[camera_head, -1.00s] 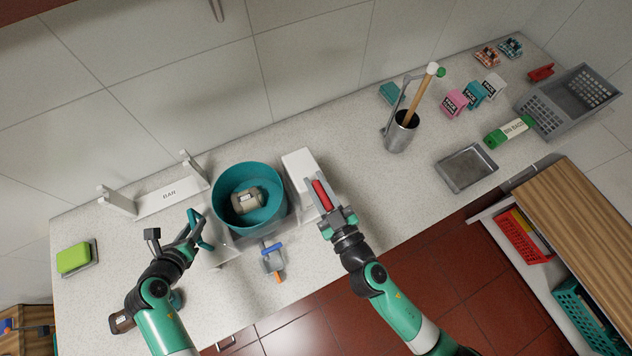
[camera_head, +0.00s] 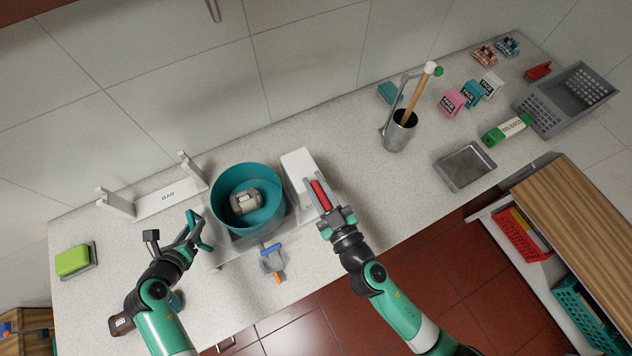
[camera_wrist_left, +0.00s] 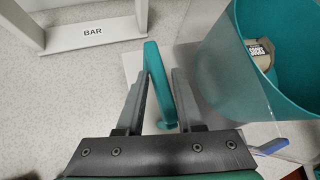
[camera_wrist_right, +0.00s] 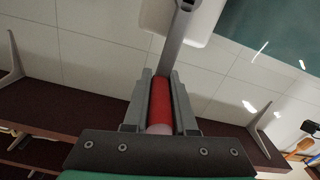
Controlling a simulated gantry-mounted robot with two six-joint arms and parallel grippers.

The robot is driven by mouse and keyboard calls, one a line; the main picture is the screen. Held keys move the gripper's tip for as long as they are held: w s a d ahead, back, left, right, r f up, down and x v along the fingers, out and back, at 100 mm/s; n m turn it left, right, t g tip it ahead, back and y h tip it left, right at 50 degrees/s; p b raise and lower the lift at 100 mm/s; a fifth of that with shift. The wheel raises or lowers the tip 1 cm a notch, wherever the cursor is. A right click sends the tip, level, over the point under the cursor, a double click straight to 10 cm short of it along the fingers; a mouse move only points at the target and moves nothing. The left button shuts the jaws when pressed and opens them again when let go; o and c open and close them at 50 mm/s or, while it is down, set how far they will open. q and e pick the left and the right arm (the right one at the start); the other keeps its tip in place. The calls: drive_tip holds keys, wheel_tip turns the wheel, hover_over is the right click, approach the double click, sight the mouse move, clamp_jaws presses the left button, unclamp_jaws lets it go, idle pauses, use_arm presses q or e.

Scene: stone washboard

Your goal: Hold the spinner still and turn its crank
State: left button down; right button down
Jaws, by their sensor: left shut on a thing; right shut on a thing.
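The spinner has a round teal drum (camera_head: 222,205) in a clear housing on a pale base, with a rolled sock bundle (camera_head: 244,201) inside. My left gripper (camera_head: 197,238) is shut on the teal handle at the spinner's left side; this handle (camera_wrist_left: 160,85) stands between the fingers in the left wrist view. My right gripper (camera_head: 327,207) is shut on the red crank grip (camera_head: 321,194), beside the white block on the spinner's right. In the right wrist view the red grip (camera_wrist_right: 162,100) lies between the fingers, and the grey crank arm (camera_wrist_right: 177,40) runs up from it.
A white rack labelled BAR (camera_head: 168,196) stands behind the left gripper. A green soap block (camera_head: 72,261) lies at far left. A blue-handled grey item (camera_head: 272,260) lies before the spinner. A metal cup (camera_head: 399,132) with tools stands right. The counter between cup and crank is clear.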

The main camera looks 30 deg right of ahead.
drive_tip(key=shift+d, duration=0.15)
drive_tip(key=d+f+m, duration=0.5)
drive_tip(key=d+m, duration=0.2)
drive_tip(key=m, duration=0.5)
wheel_tip(320, 180, down, 9)
drive_tip(key=m, duration=1.3)
drive_tip(key=shift+a+m, duration=0.4)
